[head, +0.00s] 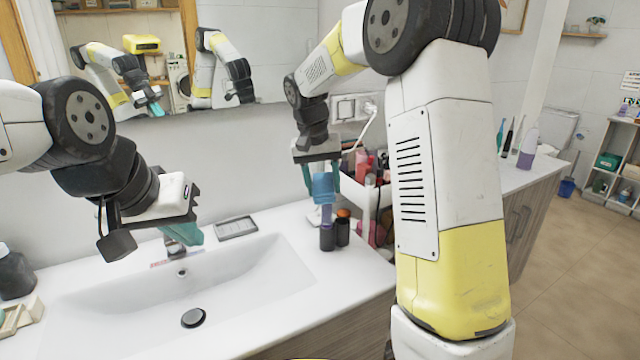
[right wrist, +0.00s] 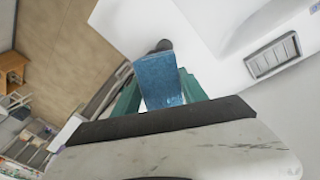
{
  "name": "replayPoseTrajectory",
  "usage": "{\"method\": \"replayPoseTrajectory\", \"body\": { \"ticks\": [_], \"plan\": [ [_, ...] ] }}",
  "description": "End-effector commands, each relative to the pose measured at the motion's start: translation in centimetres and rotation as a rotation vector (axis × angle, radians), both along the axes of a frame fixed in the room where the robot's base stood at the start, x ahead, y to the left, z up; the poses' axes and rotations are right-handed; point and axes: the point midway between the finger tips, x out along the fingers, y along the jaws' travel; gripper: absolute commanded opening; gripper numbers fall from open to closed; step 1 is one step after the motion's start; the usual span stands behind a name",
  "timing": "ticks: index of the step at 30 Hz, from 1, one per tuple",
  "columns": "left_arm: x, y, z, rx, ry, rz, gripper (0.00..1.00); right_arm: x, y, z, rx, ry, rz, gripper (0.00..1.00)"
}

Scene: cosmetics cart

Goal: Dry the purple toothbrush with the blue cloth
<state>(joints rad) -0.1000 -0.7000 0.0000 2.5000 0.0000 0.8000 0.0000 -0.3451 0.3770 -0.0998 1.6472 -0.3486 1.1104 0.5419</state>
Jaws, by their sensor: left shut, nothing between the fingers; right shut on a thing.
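My right gripper (head: 321,186) is shut on the blue cloth (head: 324,188), above the counter at the sink's right edge. The cloth also shows between the teal fingers in the right wrist view (right wrist: 158,80). It hangs just above or in front of a dark bottle (head: 327,238); I cannot tell whether they touch. My left gripper (head: 190,237) is shut and empty over the back of the sink, near the tap. I cannot clearly identify the purple toothbrush; a small pinkish strip (head: 160,264) lies by the tap, too small to name.
The white sink (head: 240,275) has a dark drain plug (head: 194,318). A grey soap dish (head: 236,228) lies behind it. A bottle with an orange cap (head: 343,230) stands at its right. Upright brushes (head: 505,137) and a lavender bottle (head: 527,148) stand on the far counter.

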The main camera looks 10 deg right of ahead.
Motion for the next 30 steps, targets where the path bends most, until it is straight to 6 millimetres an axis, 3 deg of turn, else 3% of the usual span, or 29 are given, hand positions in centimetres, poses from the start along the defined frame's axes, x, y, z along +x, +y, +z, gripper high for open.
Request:
{"method": "replayPoseTrajectory", "body": {
  "ticks": [17, 30],
  "plan": [
    [0.0, 0.0, 0.0, 0.000, 0.000, 0.000, 0.00, 0.8, -2.0, -0.2, -0.001, 0.002, -0.001, 0.18],
    [0.0, 0.0, 0.0, 0.000, 0.000, 0.000, 0.00, 0.1, -0.3, 0.0, 0.000, 0.000, 0.002, 0.18]
  ]
}}
